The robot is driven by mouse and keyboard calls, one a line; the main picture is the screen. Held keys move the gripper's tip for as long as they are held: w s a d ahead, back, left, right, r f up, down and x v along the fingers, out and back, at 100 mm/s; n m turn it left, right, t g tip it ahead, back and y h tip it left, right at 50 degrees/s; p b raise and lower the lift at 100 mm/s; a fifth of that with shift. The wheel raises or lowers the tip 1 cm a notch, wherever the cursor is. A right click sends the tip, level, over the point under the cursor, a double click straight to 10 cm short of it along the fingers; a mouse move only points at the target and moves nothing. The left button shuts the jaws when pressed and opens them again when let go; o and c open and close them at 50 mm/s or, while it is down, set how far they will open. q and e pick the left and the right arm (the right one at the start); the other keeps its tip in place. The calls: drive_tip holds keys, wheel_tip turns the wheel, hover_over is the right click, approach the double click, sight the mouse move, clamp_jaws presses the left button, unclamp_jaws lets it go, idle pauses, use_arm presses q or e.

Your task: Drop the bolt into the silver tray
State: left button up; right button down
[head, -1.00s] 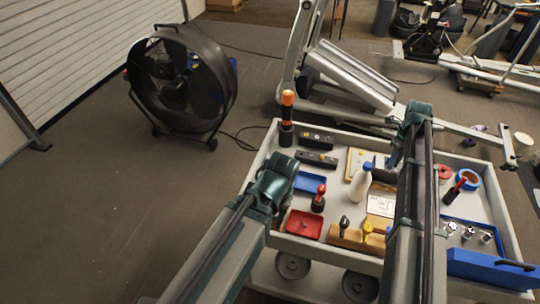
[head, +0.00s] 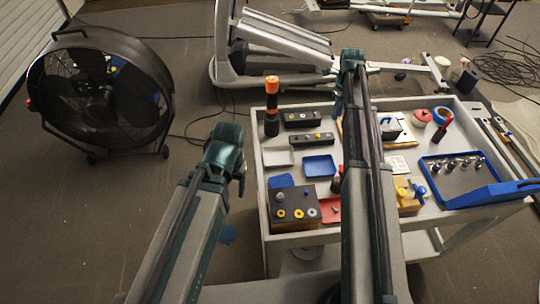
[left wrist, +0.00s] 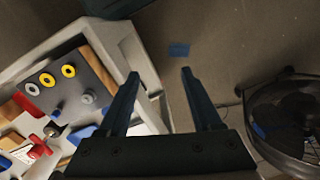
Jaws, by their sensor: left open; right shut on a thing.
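The silver tray (head: 277,156) is a small shallow grey tray at the left of the white cart top, beside a blue tray (head: 319,166). My right gripper (head: 338,108) is over the back middle of the cart, to the right of the silver tray. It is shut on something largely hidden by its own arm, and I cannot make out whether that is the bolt. My left gripper (head: 240,178) is open and empty, left of the cart. In the left wrist view its two fingers (left wrist: 160,74) are apart over floor beside the cart edge.
A dark block with coloured rings (head: 297,208) stands at the cart's near left. An orange-topped bottle (head: 272,105) stands at the back left corner. A blue tool tray (head: 470,178) lies at the right. A black fan (head: 100,95) stands on the floor at left.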

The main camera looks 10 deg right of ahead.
use_arm(q)
drive_tip(key=shift+o, duration=1.2)
wheel_tip(320, 180, down, 4)
drive_tip(key=b, duration=0.3)
drive_tip(key=shift+r, duration=0.15)
use_arm(e)
drive_tip(key=s+a+f+n, duration=0.1)
drive_tip(key=a+f, duration=0.3)
drive_tip(key=a, duration=0.5)
drive_tip(key=n+b, duration=0.2)
drive_tip(key=b, duration=0.8)
hover_over(283, 157)
wheel_tip(283, 157, down, 9)
drive_tip(key=shift+a+f, duration=0.1)
use_arm(q)
wheel_tip(283, 157, down, 9)
use_arm(e)
drive_tip(key=c, duration=0.7)
unclamp_jaws()
drive_tip(key=shift+c, duration=0.2)
use_arm(q)
drive_tip(key=shift+p, duration=0.35)
use_arm(e)
drive_tip(key=shift+r, duration=0.25)
